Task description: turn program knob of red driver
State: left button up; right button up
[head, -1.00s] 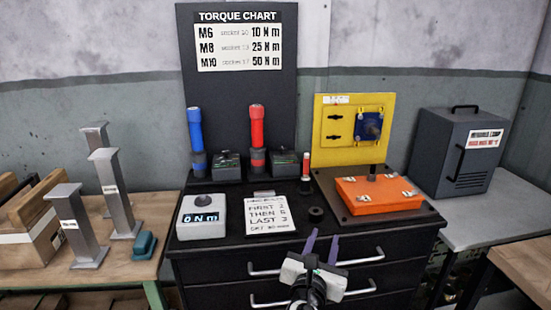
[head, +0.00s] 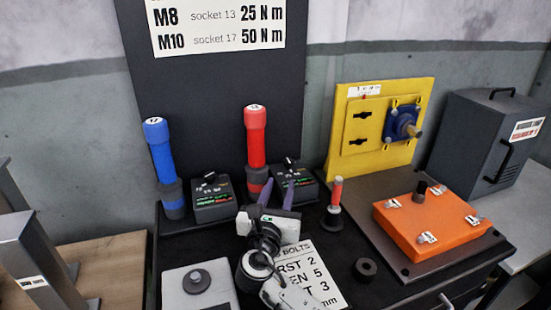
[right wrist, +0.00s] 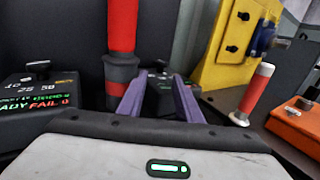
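The red driver (head: 256,135) stands upright at the back of the black cabinet top. Its dark control box (head: 305,184) sits to its right, with a small program knob (head: 290,163) on top. My right gripper (head: 278,183) is in front of this box, its two purple fingers apart and empty. In the right wrist view the fingers (right wrist: 159,80) point toward the box, which shows between them with its knob (right wrist: 160,64) just beyond the tips. The red driver (right wrist: 122,30) stands just left of them there. Contact with the knob does not show. My left gripper is out of view.
The blue driver (head: 158,150) and its box (head: 212,197) stand to the left. A red-handled tool (head: 336,195) stands upright close on the right. A note card (head: 318,275) lies in front.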

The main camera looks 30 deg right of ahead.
aim_at(288, 164)
jog(key=x, duration=0.9)
jog(key=shift+w+d, duration=0.2)
jog(key=shift+d, duration=0.2)
jog(key=shift+r, duration=0.1)
jog(key=shift+c, duration=0.5)
